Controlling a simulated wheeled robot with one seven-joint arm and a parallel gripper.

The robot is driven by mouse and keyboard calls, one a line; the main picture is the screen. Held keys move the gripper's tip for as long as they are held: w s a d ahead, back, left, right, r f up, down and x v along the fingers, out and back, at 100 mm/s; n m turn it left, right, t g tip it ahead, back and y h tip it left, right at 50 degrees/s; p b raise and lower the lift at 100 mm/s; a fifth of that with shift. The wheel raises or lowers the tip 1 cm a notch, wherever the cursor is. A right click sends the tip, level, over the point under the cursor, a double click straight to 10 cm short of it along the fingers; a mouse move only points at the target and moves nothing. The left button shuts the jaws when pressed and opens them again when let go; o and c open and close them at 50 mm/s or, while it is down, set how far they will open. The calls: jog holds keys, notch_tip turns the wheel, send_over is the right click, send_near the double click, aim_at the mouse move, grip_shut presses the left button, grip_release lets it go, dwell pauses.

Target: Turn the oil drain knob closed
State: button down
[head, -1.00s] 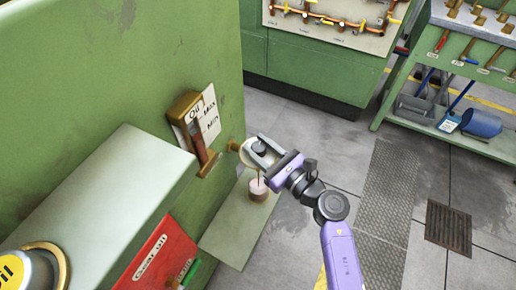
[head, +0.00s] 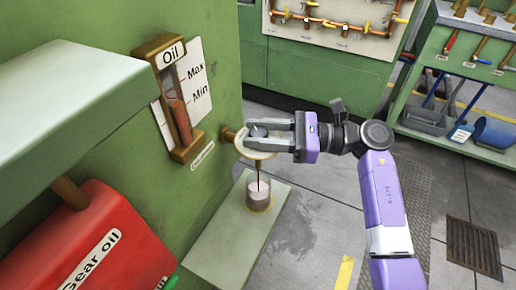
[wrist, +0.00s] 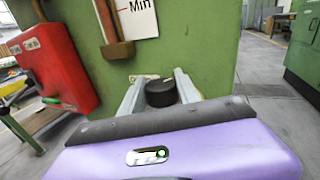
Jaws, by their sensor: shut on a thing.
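The oil drain knob is a dark round cap (wrist: 161,93) on a brass drain pipe (head: 229,135) that sticks out of the green machine wall. My gripper (head: 258,133) reaches it from the right in the head view, its two grey fingers on either side of the knob. The wrist view shows the knob between the fingers, and they are shut on it. A dark thin stream of oil (head: 258,174) runs from the drain down into a small cup (head: 259,194) below. The fingers partly hide the knob in the head view.
The cup stands on a pale green ledge (head: 213,248). An oil gauge (head: 172,98) with Max and Min marks is on the wall at left. Open floor lies to the right.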

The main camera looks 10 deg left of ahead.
jog(key=shift+f+n+g+h+b, duration=0.2)
jog(key=shift+n+g+b, duration=0.75)
jog(key=shift+b, duration=1.3)
jog(key=shift+f+n+g+h+b, duration=0.1)
jog(key=shift+n+g+h+b, duration=0.35)
jog(key=shift+g+b, duration=1.4)
jog(key=shift+f+n+g+h+b, duration=0.15)
jog(key=shift+n+g+b, duration=0.6)
jog(key=shift+b, duration=1.95)
jog(key=n+g+b, duration=0.1)
jog(key=b, duration=0.1)
jog(key=n+g+h+b, duration=0.1)
jog(key=b, duration=0.2)
jog(key=shift+r, duration=0.25)
jog(key=shift+r+n+g+h+b, duration=0.25)
jog(key=shift+n+g+h+b, duration=0.35)
jog(key=shift+b, duration=0.45)
jog(key=c, duration=0.9)
grip_release()
